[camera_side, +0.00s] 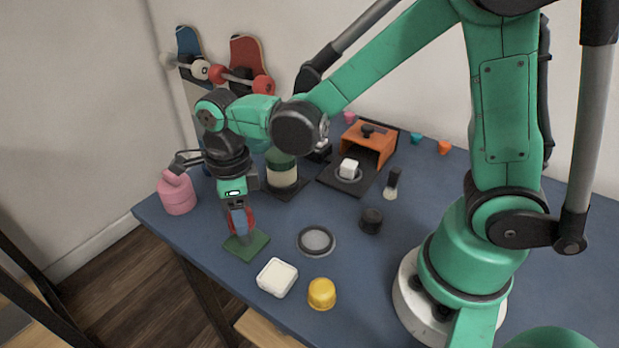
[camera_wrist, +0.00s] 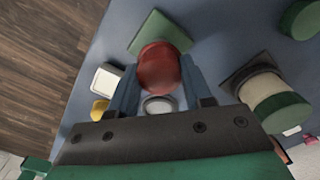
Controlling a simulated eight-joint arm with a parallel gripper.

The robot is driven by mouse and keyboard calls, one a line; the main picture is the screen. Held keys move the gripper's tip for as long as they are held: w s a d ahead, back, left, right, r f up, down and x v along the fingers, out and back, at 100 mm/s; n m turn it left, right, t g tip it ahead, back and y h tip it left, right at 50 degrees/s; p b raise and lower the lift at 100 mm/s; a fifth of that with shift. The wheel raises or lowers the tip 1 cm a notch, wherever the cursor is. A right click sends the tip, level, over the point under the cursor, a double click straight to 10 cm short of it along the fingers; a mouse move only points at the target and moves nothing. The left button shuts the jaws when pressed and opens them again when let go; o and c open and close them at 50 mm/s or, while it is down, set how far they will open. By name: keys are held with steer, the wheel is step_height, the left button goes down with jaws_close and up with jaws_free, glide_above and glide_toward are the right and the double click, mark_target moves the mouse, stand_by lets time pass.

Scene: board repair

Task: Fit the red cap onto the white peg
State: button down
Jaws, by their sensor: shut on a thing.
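My gripper (camera_side: 239,228) points down above the green square plate (camera_side: 258,247) near the table's front left edge. Its blue fingers are shut on the red cap (camera_side: 250,218), which shows on both sides of the near finger. In the wrist view the round red cap (camera_wrist: 160,68) sits between the two fingers and overlaps the near part of the green plate (camera_wrist: 152,28). I cannot make out a white peg on the plate; the cap and fingers cover part of it. Whether the cap touches anything below is unclear.
A grey round dish (camera_side: 316,241), white square dish (camera_side: 277,278) and yellow cap (camera_side: 322,293) lie right of the plate. A pink weight-like object (camera_side: 177,196) stands left. Behind are a green-and-cream jar (camera_side: 282,177), an orange press (camera_side: 367,146) with a white block (camera_side: 348,168), and a black knob (camera_side: 371,219).

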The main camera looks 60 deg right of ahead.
steer(key=shift+f, duration=0.85)
steer(key=shift+f, duration=0.55)
stand_by(0.5)
steer(key=c, duration=0.7)
jaws_free()
steer(key=shift+o, duration=0.2)
steer(key=shift+r, duration=5.5)
